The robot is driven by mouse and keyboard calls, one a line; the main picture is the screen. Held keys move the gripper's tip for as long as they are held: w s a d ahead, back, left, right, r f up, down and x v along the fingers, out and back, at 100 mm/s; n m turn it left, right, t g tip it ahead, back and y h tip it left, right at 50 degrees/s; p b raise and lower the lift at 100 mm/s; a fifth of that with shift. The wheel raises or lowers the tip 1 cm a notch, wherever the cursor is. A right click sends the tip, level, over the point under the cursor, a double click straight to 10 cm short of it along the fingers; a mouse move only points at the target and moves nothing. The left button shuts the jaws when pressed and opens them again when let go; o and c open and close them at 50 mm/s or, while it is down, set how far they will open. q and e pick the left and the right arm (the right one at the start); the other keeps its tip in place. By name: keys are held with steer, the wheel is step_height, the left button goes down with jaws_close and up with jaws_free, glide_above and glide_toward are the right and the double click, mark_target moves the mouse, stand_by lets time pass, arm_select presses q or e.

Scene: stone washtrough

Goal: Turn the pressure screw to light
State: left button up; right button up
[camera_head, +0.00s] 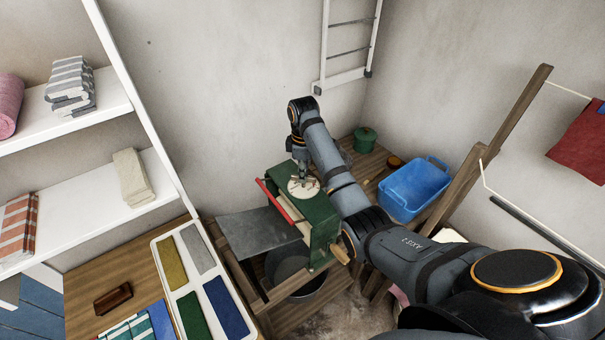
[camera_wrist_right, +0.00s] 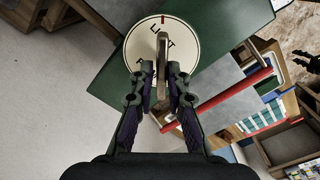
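A green wringer (camera_head: 322,222) with a red bar stands on a wooden stand. A round cream dial (camera_head: 303,187) with dark lettering lies on its top. In the right wrist view the dial (camera_wrist_right: 187,42) shows a red mark at its far edge; its words are partly hidden. The pressure screw's flat upright handle (camera_wrist_right: 163,52) rises over the dial. My right gripper (camera_head: 301,176) is above the dial, pointing down. In the right wrist view its fingers (camera_wrist_right: 161,78) sit close on both sides of the handle and look shut on it. My left gripper is out of view.
A grey board (camera_head: 252,233) lies left of the wringer, with a dark tub (camera_head: 290,268) below. A blue basin (camera_head: 415,188) and green pot (camera_head: 364,139) stand behind my right arm. White shelves (camera_head: 105,110) with cloths are left. A sorting tray (camera_head: 220,265) sits front left.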

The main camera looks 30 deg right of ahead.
steer(key=o, duration=0.3)
steer(key=shift+d+r, duration=0.1)
steer(key=shift+o, duration=0.2)
steer(key=shift+s, duration=0.1)
